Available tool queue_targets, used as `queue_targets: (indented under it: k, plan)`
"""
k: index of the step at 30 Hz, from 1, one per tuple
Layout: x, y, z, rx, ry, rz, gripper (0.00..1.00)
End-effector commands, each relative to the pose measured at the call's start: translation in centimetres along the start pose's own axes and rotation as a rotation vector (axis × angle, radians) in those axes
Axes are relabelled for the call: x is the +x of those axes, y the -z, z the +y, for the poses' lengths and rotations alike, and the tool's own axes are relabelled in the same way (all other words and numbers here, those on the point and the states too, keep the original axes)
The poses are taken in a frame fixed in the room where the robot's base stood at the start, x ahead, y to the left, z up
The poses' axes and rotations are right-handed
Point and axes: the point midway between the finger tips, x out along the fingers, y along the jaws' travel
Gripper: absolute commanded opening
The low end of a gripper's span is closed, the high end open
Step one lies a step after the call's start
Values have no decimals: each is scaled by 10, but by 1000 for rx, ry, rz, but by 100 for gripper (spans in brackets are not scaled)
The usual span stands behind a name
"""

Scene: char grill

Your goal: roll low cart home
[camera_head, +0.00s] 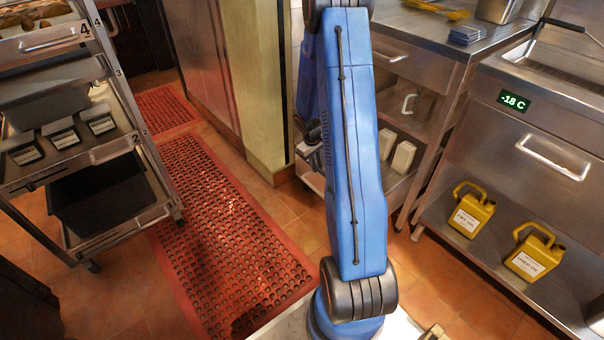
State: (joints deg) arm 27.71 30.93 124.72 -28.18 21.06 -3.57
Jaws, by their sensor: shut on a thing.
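My blue arm fills the middle of the view and blocks much behind it. A dark part of my gripper (313,135) shows just left of the arm, low beside a steel edge. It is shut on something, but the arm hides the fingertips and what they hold. I cannot make out for certain which piece is the low cart. A low steel shelf (312,180) shows beside and below my gripper, and the arm cuts across it.
A tall wheeled rack (130,120) with trays and a black bin (98,200) stands at left. Red mats (225,240) cover the aisle. A steel counter (425,40) and a freezer unit (540,130) line the right, with yellow jugs (472,212) on a low shelf.

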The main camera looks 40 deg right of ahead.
Motion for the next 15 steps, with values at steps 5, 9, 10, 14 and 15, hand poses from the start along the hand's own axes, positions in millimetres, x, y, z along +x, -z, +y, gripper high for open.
queue_targets:
  k: [5,9,10,14,15]
  plan:
    - [10,0,52,6,-1,0,0]
    - [18,0,90,6,-2,2,0]
    - [20,0,98,5,-2,1,0]
    - [26,0,132,4,-2,1,0]
    - [28,0,141,5,-1,1,0]
